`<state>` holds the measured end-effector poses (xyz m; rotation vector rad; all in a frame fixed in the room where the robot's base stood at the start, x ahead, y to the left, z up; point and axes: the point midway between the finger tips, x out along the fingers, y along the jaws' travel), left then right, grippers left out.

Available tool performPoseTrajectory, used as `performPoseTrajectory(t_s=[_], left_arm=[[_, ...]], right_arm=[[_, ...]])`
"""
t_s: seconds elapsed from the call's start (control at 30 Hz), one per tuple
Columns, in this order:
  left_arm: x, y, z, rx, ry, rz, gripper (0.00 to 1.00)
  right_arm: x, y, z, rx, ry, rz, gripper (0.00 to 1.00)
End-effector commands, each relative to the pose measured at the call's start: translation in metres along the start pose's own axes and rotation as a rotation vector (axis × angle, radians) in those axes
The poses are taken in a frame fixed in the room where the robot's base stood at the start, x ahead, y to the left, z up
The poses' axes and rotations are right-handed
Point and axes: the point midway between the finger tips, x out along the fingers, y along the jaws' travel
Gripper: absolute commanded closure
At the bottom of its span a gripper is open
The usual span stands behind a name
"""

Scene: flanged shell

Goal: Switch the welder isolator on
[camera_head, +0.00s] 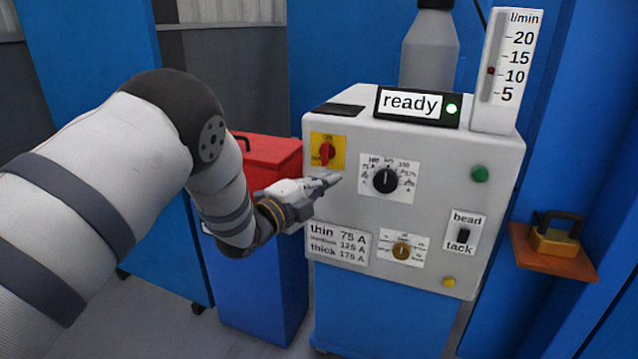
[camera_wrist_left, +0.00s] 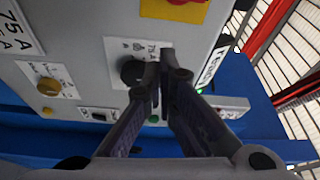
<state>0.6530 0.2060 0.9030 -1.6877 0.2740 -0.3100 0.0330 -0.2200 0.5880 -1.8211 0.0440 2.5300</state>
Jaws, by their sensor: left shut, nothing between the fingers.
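The welder isolator (camera_head: 326,152) is a red rotary handle on a yellow plate at the upper left of the grey welder panel. Its handle looks roughly upright, towards the small label at the top of the plate; the labels are too small to read surely. Part of the yellow plate (camera_wrist_left: 172,12) shows at the top of the left wrist view. My left gripper (camera_head: 333,180) is shut and empty, just below and right of the isolator, in front of the panel and apart from the handle. The fingertips also show in the left wrist view (camera_wrist_left: 166,60). My right gripper is not in view.
The welder's display (camera_head: 413,104) reads "ready" with a lit green lamp. A black current dial (camera_head: 386,181) is right of my fingertips. A brass knob (camera_head: 401,250), bead/tack switch (camera_head: 463,235) and green button (camera_head: 480,174) are also on the panel. A red-lidded box (camera_head: 268,150) stands behind my wrist.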

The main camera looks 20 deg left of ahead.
Motion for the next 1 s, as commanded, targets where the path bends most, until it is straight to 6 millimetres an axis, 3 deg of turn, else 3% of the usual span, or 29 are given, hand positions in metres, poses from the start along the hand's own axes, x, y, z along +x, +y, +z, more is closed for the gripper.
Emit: performPoseTrajectory(t_s=[0.23,0.73,0.77,0.87,0.97,1.0], left_arm=[[-0.027,-0.001,-0.001,-0.001,0.001,0.000,1.00],[-0.030,0.006,0.000,-0.018,-0.007,0.015,1.00],[-0.034,0.014,0.001,-0.041,-0.019,0.034,1.00],[-0.063,0.068,0.006,-0.215,-0.119,0.168,1.00],[-0.122,0.146,0.005,-0.475,-0.298,0.363,1.00],[-0.150,0.174,0.002,-0.575,-0.380,0.438,1.00]], right_arm=[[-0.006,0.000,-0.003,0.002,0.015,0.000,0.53],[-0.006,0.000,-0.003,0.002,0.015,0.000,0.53],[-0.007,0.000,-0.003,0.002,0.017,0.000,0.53],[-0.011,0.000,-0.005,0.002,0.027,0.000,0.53],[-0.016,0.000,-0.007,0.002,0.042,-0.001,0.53],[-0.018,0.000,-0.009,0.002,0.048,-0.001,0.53]])
